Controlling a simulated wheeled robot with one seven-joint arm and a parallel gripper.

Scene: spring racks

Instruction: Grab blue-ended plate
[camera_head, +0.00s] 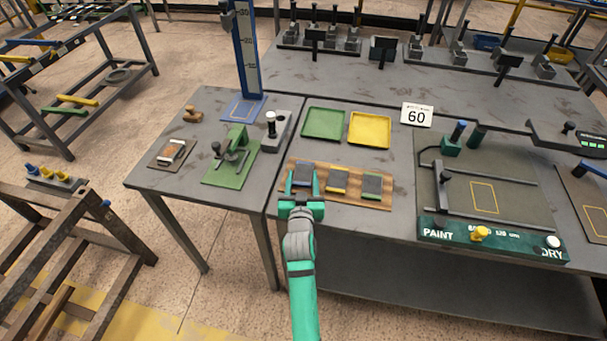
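A wooden rack (354,202) on the grey table holds three dark plates in a row. The left plate (302,174) shows a bit of blue at its near end, mostly hidden by my gripper. The middle plate (338,179) has a yellow end, and the right plate (372,184) has a green-yellow end. My green gripper (302,186) is at the left plate, with one finger on each side of it. The fingers look spread apart; whether they touch the plate is too small to tell.
A green tray (323,123) and a yellow tray (369,129) lie behind the rack. A green clamp fixture (231,158) stands to the left. A paint station (485,195) stands to the right.

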